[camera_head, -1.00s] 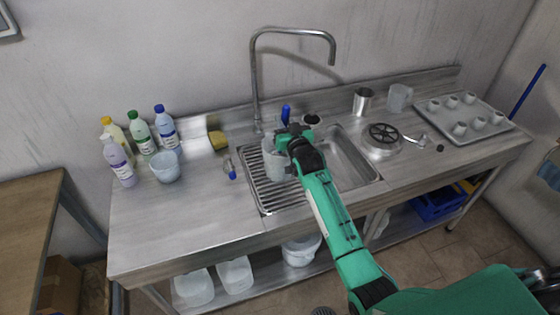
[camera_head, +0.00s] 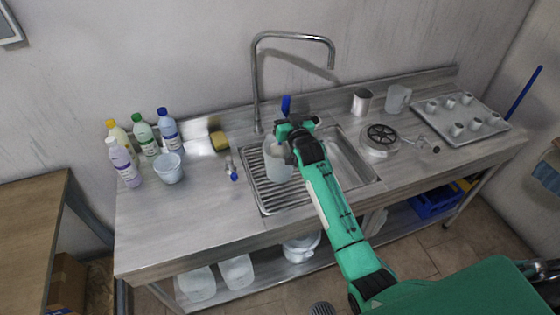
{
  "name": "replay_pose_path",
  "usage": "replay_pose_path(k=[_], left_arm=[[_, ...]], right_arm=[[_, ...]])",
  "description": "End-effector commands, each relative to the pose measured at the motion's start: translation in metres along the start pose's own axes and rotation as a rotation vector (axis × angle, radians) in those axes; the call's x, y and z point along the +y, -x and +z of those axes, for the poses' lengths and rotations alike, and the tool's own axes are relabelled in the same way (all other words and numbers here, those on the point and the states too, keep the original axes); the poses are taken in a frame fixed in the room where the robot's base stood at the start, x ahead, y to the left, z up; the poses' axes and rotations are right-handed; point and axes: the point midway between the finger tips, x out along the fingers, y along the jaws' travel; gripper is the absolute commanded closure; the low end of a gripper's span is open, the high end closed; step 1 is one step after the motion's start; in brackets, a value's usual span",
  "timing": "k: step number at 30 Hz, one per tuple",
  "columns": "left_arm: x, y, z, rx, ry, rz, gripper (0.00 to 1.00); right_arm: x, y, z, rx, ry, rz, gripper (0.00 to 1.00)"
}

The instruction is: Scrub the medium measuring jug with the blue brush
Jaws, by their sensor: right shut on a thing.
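A pale, translucent measuring jug (camera_head: 277,163) stands on the ribbed drainer left of the sink bowl, partly hidden by my right gripper. My right gripper (camera_head: 290,130) is above and at the back right of the jug. It is shut on the blue brush (camera_head: 286,104), whose blue end sticks up behind the fingers. The brush's lower part is hidden, so I cannot tell whether it touches the jug. Another pale jug (camera_head: 397,98) stands at the back right, and a small pale jug or bucket (camera_head: 168,168) stands at the left. My left gripper is not in view.
Several detergent bottles (camera_head: 125,163) stand at the left. A yellow sponge (camera_head: 218,140) and a small blue-ended item (camera_head: 232,172) lie left of the drainer. A tall tap (camera_head: 256,85) rises behind. A metal cup (camera_head: 361,101), round strainer (camera_head: 381,138) and cup tray (camera_head: 482,133) are right.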

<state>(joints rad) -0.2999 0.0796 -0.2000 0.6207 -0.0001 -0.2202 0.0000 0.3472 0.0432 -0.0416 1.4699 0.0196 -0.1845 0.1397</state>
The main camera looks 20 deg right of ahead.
Motion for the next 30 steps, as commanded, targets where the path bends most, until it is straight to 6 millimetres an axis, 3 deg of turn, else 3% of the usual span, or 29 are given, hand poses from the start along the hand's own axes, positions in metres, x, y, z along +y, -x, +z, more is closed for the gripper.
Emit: replay_pose_path(k=[22,30], left_arm=[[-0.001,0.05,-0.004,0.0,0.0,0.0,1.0],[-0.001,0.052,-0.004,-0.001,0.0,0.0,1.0]], right_arm=[[-0.006,-0.004,-0.064,0.001,0.0,0.0,1.0],[-0.008,-0.005,-0.081,0.001,0.0,0.0,1.0]])
